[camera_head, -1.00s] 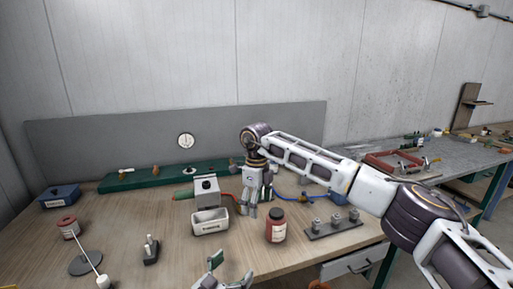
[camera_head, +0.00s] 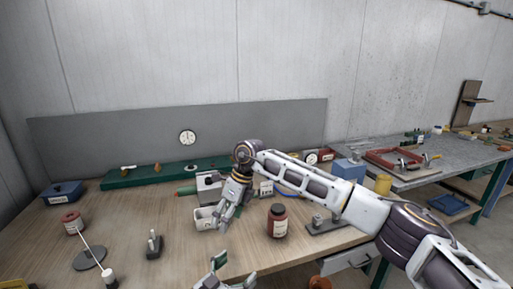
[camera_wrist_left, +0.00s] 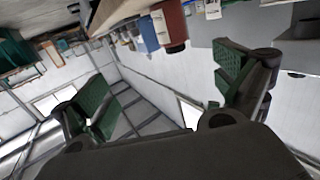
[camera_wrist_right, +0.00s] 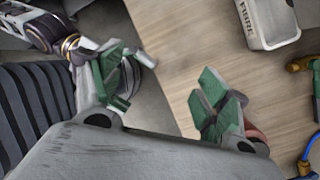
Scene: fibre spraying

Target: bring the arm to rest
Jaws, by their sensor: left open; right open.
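My right arm reaches in from the right in the head view. Its gripper (camera_head: 219,222) hangs tilted over the table, in front of the white bin (camera_head: 203,219), and partly covers it. In the right wrist view this gripper (camera_wrist_right: 165,92) is open, with nothing between its green pads. The bin (camera_wrist_right: 267,25), lettered FIBRE, shows there at the upper right. My left gripper (camera_head: 226,274) is at the bottom edge of the head view, its arm out of frame. In the left wrist view it (camera_wrist_left: 165,95) is open and empty.
A red jar (camera_head: 277,222) stands right of the bin, near a metal rack (camera_head: 323,226). At left are a blue box (camera_head: 62,193), a red spool (camera_head: 71,223), a round dark plate with a rod (camera_head: 88,258) and a small stand (camera_head: 153,245). The front-middle tabletop is bare.

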